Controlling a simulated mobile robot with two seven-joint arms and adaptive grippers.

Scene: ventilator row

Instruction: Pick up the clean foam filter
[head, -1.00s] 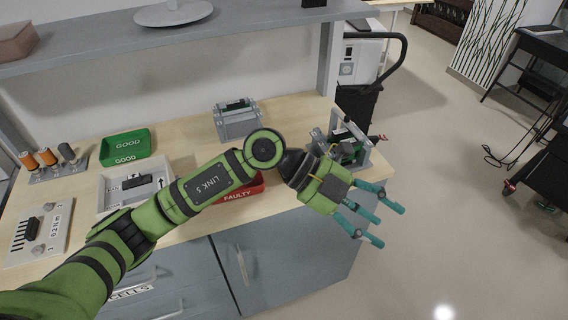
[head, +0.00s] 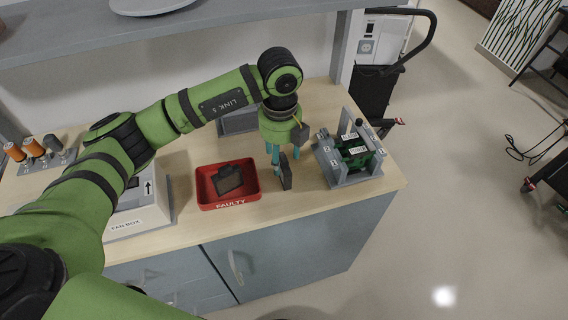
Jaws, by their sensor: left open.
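My left gripper (head: 281,165) points down over the bench with its teal fingers open. A thin dark grey slab (head: 287,174), which may be the clean foam filter, stands upright at the fingertips. The fingers are close beside it, partly in front of or behind it; I cannot tell whether they touch it. Another dark grey piece (head: 228,180) lies in the red tray marked FAULTY (head: 205,199), left of the gripper. My right gripper is not in view.
A grey rack (head: 341,180) with green and black parts stands close to the right of the slab. A white fan box (head: 125,225) is at the left, partly behind my arm. A shelf (head: 230,25) overhangs the back.

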